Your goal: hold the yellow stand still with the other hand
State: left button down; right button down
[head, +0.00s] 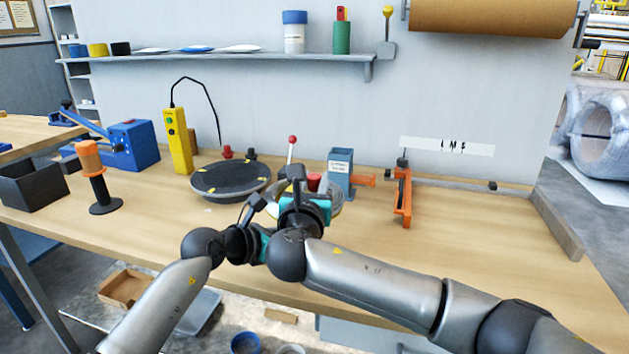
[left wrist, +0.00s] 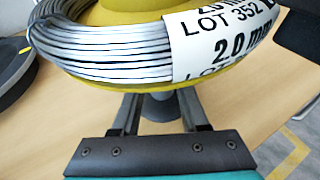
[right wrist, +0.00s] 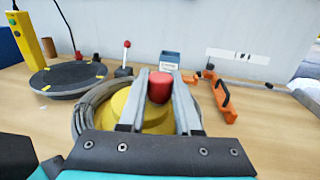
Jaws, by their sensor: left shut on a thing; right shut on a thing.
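The yellow stand (right wrist: 127,100) carries a grey wire coil (right wrist: 88,118) and has a red knob (right wrist: 160,88) at its top. My right gripper (right wrist: 161,84) is shut on the red knob from above; in the head view it (head: 308,184) hides most of the stand. In the left wrist view the stand's yellow flange (left wrist: 130,93) lies under the coil (left wrist: 110,50), which bears a white label (left wrist: 220,40). Below the flange, my left gripper (left wrist: 160,108) is shut on the stand's grey stem (left wrist: 160,104). The fingers flank the stem.
A black-topped turntable (head: 230,180) stands to the left of the stand. A blue box (head: 341,165) and an orange clamp-like tool (head: 403,195) stand behind and to the right. An orange-handled tool (head: 92,165) stands at the left. The bench (head: 480,230) is clear at right.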

jog(key=shift+d+y, duration=0.15)
jog(key=shift+y, duration=0.15)
jog(key=n+y, duration=0.3)
jog(key=y, duration=0.1)
jog(key=shift+d, duration=0.1)
jog(key=shift+n+g+y, duration=0.5)
jog(key=shift+n+y, duration=0.65)
jog(key=shift+y, duration=0.6)
jog(key=shift+n+g+y, duration=0.5)
jog(key=shift+n+y, duration=0.65)
jog(key=shift+y, duration=0.6)
jog(key=c, duration=0.6)
grip_release()
jog(key=shift+a, duration=0.2)
jog(key=shift+s, duration=0.15)
jog(key=v, duration=1.2)
